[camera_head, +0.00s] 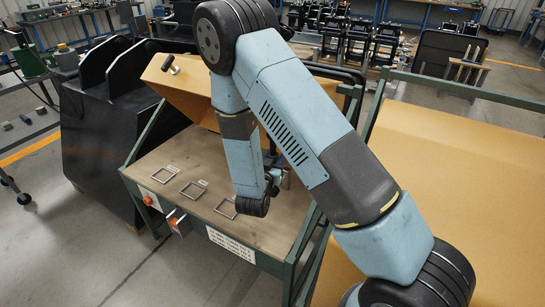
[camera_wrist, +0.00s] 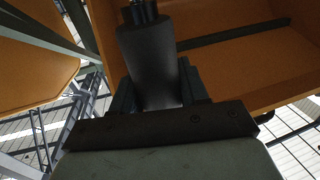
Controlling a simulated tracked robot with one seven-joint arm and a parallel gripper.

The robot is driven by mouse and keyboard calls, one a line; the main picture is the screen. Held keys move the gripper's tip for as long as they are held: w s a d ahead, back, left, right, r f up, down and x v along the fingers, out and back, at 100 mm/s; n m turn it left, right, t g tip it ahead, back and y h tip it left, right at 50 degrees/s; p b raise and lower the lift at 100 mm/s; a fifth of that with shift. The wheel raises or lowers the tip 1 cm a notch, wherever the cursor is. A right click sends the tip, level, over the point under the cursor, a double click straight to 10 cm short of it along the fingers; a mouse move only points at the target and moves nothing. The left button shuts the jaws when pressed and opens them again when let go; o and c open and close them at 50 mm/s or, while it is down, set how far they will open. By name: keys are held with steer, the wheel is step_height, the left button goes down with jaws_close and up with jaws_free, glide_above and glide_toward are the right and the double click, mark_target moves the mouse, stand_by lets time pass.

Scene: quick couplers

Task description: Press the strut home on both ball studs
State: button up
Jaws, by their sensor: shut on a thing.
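My gripper (camera_wrist: 158,92) is at the lower middle of the wrist view, with its jaws shut on a thick dark cylinder, which looks like the strut (camera_wrist: 150,58). Thin dark rods show at the cylinder's far end, at the top edge of that view. In the head view my gripper (camera_head: 268,184) is low over the right part of the bench, largely hidden by my arm. The strut cannot be made out there. A small dark knob with a pale stem (camera_head: 170,64) stands on the tilted yellow panel (camera_head: 188,84). I cannot tell whether it is a ball stud, and no other stud is clear.
The bench top (camera_head: 180,158) carries several flat square frames (camera_head: 166,174). Orange knobs (camera_head: 149,200) and a label (camera_head: 231,245) are on its front. A black machine (camera_head: 95,130) stands left, and a large yellow panel (camera_head: 450,170) in a green frame stands right.

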steer(key=shift+s+a, duration=0.35)
steer(key=shift+a, duration=0.1)
steer(key=x, duration=0.2)
steer(key=d+x, duration=0.1)
steer(key=x, duration=0.2)
steer(key=shift+d, duration=0.15)
steer(key=shift+r, duration=0.1)
stand_by(0.9)
steer(key=shift+w+d, duration=0.55)
steer(key=shift+w, duration=0.2)
steer(key=shift+w+d, duration=0.5)
steer(key=shift+w, duration=0.2)
stand_by(1.7)
steer(key=o, duration=1)
steer(key=shift+a, duration=0.1)
steer(key=v, duration=1.3)
steer(key=shift+s+a, duration=0.1)
steer(key=shift+s, duration=0.25)
